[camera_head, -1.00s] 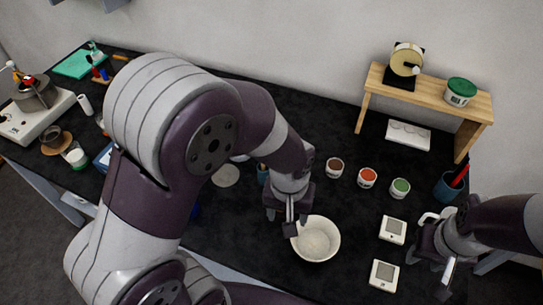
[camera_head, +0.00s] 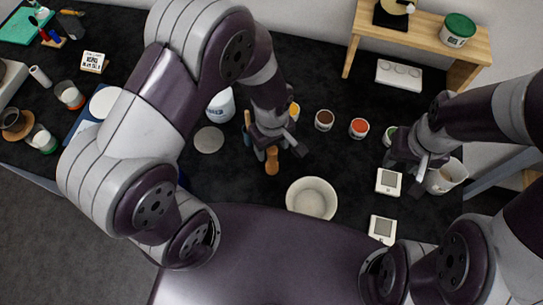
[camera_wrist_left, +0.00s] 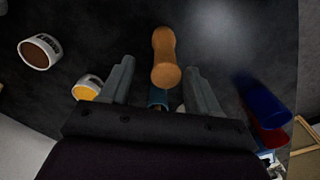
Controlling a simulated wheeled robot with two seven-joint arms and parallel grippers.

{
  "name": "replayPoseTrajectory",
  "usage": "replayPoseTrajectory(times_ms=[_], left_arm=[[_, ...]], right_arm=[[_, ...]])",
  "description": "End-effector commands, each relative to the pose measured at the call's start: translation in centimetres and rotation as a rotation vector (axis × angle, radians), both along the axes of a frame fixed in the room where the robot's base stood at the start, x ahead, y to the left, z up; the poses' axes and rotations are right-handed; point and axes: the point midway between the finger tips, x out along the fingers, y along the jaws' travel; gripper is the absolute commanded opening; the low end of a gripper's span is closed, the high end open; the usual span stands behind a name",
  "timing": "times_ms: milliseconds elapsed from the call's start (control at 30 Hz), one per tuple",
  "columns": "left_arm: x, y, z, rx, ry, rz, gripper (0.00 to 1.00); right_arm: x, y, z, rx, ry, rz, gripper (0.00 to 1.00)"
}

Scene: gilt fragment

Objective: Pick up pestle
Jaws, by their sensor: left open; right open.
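The pestle (camera_head: 272,160) is a brown wooden rod with a rounded end, left of the white bowl (camera_head: 290,197). In the left wrist view the pestle (camera_wrist_left: 164,50) shows between the fingers, its near end towards my palm. My left gripper (camera_head: 284,148) is open with its fingers on either side of the pestle; it also shows in the left wrist view (camera_wrist_left: 159,66). I cannot tell whether the fingers touch it. A blue container (camera_wrist_left: 157,97) is partly hidden behind the pestle. My right gripper (camera_head: 420,176) is open beside a white mug (camera_head: 450,174).
Small pots with brown (camera_head: 324,120) and orange-red (camera_head: 358,128) contents stand to the right. Two white square devices (camera_head: 388,182) lie near the right gripper. A wooden shelf (camera_head: 420,38) stands at the back right. A grey disc (camera_head: 209,140) lies left of my left gripper.

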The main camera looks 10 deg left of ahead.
Motion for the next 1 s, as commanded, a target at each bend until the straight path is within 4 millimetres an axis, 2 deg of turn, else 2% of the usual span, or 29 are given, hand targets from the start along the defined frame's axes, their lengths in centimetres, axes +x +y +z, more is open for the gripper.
replayPoseTrajectory(times_ms=[133, 233, 333, 500, 567, 700, 1000], left_arm=[[-0.5, 0.1, -2.5, 0.002, 0.008, -0.001, 0.61], [-0.4, 0.0, -4.3, 0.002, 0.004, -0.001, 0.61], [-0.4, 0.0, -5.0, 0.001, 0.002, -0.001, 0.61], [-0.4, 0.0, -5.0, 0.001, 0.001, -0.001, 0.61], [-0.4, 0.0, -5.0, 0.001, 0.001, -0.001, 0.45], [-0.4, 0.0, -5.0, 0.000, 0.001, -0.001, 0.00], [-0.3, 0.0, -4.8, 0.001, 0.001, -0.001, 0.00]], right_arm=[[0.0, 0.0, 1.2, 0.000, 0.000, 0.000, 0.43], [0.0, 0.0, 1.2, 0.000, 0.000, 0.000, 0.43], [0.0, 0.0, 1.2, 0.000, 0.000, 0.000, 0.43], [0.0, 0.0, 1.1, 0.000, 0.000, 0.000, 0.43], [0.0, 0.0, 1.1, 0.000, 0.000, 0.000, 0.43], [0.0, 0.0, 1.1, 0.000, 0.000, 0.000, 0.43], [0.0, 0.0, 1.1, 0.000, 0.000, 0.000, 0.43]])
